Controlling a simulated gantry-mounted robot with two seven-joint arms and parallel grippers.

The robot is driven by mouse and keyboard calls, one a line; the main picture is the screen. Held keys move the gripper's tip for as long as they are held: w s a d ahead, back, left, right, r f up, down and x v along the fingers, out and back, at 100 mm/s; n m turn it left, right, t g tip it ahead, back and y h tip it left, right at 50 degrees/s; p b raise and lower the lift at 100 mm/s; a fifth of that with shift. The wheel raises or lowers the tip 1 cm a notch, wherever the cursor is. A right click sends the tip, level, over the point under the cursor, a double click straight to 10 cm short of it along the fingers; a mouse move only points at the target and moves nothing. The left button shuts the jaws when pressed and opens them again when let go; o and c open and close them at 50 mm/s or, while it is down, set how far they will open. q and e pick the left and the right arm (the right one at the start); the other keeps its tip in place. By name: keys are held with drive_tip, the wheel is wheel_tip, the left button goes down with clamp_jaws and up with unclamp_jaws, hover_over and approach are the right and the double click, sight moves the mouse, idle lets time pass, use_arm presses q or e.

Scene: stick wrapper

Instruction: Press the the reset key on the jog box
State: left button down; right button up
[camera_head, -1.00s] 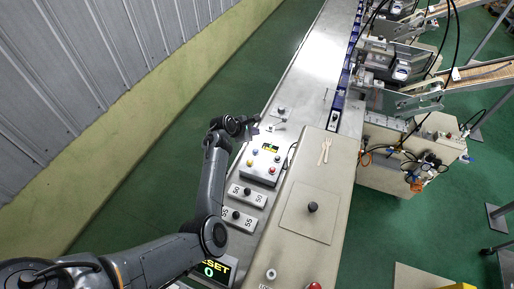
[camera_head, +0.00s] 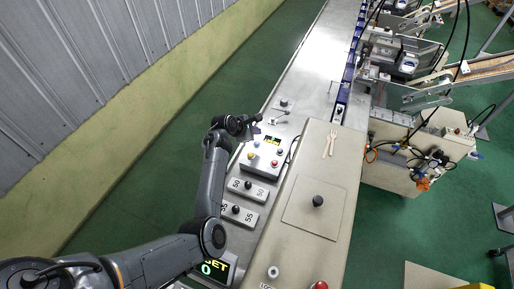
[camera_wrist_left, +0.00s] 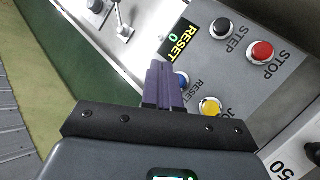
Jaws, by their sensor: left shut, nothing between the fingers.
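The jog box (camera_head: 262,167) is a grey box on the machine bed, with a small display and coloured buttons. In the left wrist view, its display (camera_wrist_left: 181,38) reads RESET 0. The blue reset key (camera_wrist_left: 183,79) is partly hidden behind my fingers, beside its RESET label. A yellow button (camera_wrist_left: 210,106), a black STEP button (camera_wrist_left: 222,27) and a red STOP button (camera_wrist_left: 262,51) are around it. My left gripper (camera_head: 257,130) is shut and empty, its purple fingertips (camera_wrist_left: 163,72) just beside the reset key. I cannot tell whether they touch it. My right gripper is out of view.
Plates marked 50 (camera_head: 247,190) and 55 (camera_head: 240,214), each with a black knob, lie in front of the jog box. A small lever (camera_head: 280,119) stands behind it. A raised beige cover (camera_head: 325,175) with a black knob is to the right.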

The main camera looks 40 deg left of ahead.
sight(256, 144)
use_arm(q)
drive_tip(key=shift+f+b, duration=0.45)
drive_tip(key=shift+f, duration=1.4)
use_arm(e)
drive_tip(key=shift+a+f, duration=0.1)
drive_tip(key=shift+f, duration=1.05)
use_arm(q)
drive_tip(key=shift+f, duration=0.4)
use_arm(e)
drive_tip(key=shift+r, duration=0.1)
use_arm(q)
drive_tip(key=shift+f, duration=0.5)
drive_tip(key=shift+r, duration=0.1)
idle(0.3)
drive_tip(key=shift+r+p, duration=0.8)
drive_tip(key=shift+p, duration=0.15)
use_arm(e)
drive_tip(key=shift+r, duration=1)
